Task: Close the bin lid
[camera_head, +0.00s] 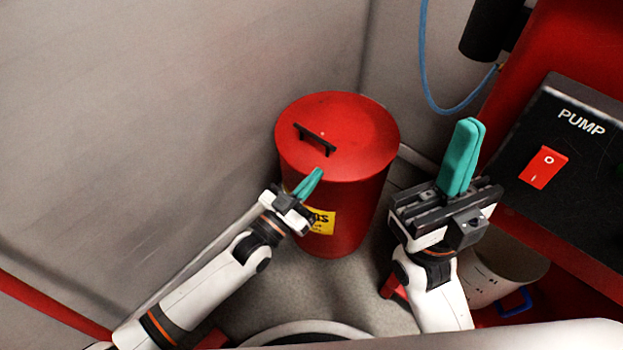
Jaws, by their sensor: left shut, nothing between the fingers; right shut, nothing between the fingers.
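A red round bin (352,215) stands on the floor near the wall corner, with a yellow label partly hidden by my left gripper. Its red lid (355,130) lies flat over the top and appears closed, with a black handle (314,139) on it. My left gripper (313,177) is shut and empty, its teal fingertips at the front edge of the lid; I cannot tell whether they touch it. My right gripper (468,135) is shut and empty, pointing up to the right of the bin and apart from it.
A red bench with a black PUMP panel (575,125) and red switch (543,167) is at the right. A blue hose (424,60) hangs above. A white bucket (510,268) with a blue handle stands below the bench. Grey walls close in behind and left of the bin.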

